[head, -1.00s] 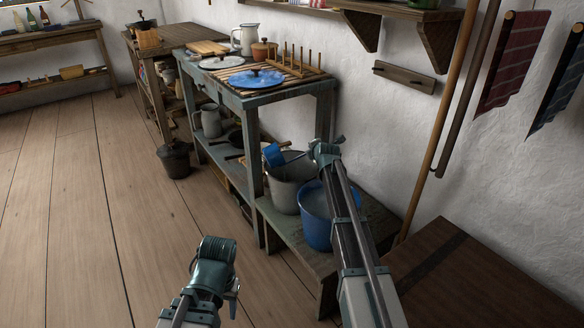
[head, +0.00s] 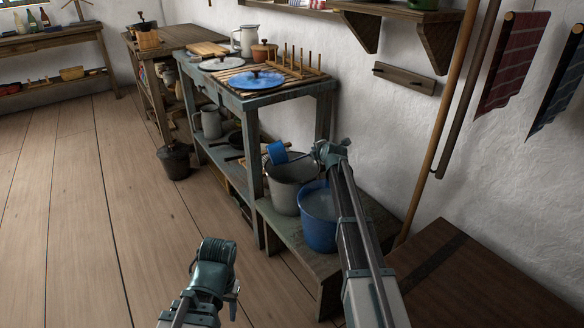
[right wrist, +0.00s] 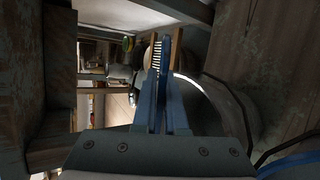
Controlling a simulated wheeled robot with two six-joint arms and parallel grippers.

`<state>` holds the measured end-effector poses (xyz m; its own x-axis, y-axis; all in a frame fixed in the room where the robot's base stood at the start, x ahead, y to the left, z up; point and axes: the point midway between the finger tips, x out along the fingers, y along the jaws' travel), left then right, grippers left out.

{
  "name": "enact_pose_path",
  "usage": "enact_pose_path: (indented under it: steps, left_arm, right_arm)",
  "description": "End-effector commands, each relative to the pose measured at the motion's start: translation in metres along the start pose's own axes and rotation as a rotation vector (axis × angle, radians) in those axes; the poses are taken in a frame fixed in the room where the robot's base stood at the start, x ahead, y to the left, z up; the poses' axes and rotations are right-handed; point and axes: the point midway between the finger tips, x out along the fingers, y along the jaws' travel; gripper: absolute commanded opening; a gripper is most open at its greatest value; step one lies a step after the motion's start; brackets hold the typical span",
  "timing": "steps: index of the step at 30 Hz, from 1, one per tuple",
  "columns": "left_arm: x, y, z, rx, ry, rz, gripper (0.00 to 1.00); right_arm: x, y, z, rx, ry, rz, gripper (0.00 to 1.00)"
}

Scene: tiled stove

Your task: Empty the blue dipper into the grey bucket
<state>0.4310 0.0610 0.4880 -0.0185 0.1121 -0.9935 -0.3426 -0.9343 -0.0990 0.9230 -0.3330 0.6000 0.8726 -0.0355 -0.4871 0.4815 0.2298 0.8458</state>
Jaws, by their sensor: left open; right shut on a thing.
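The blue dipper (head: 277,152) is tilted over the far left side of the grey bucket (head: 285,192), with its cup above the rim. Whether anything is left in the cup cannot be seen. My right gripper (head: 322,153) is shut on the dipper's handle, above the right part of the grey bucket. The right wrist view shows the gripper's fingers (right wrist: 165,110) closed, and the grey bucket's pale rim (right wrist: 215,98) to their right. My left gripper (head: 216,255) is open and empty over the floor, far from both.
A blue bucket (head: 318,218) stands right beside the grey one on the low bench (head: 290,252). The table (head: 262,100) with pot lids and a peg rack rises just behind and left. A brown surface (head: 465,275) lies at right. The floor (head: 90,220) at left is clear.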

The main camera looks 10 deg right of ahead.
Motion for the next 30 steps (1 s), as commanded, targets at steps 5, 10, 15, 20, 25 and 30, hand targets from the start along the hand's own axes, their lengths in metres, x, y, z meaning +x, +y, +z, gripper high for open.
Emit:
enact_pose_path:
  steps: [5,10,15,20,25,30]
  left_arm:
    - [-0.0002,0.0,0.0,0.0,0.0,0.0,0.5]
    - [-0.0003,0.0,0.0,0.0,0.0,0.0,0.5]
    - [-0.0005,-0.0001,0.0,0.0,0.0,0.0,0.5]
    - [-0.0003,0.0,0.0,0.0,0.0,0.0,0.5]
    - [-0.0003,0.0,0.0,0.0,0.0,0.0,0.5]
    - [-0.0002,0.0,0.0,0.0,0.0,0.0,0.5]
  right_arm:
    - [0.0006,-0.0005,0.0025,0.018,0.01,0.001,0.0]
    - [0.001,-0.0009,0.0043,0.034,0.019,0.001,0.0]
    - [0.0013,-0.0015,0.0062,0.05,0.029,0.001,0.0]
    - [0.0014,-0.002,0.0059,0.065,0.038,0.0,0.0]
    - [0.0015,-0.0022,0.0059,0.082,0.047,0.001,0.0]
    - [0.0017,-0.0025,0.0061,0.097,0.056,0.001,0.0]
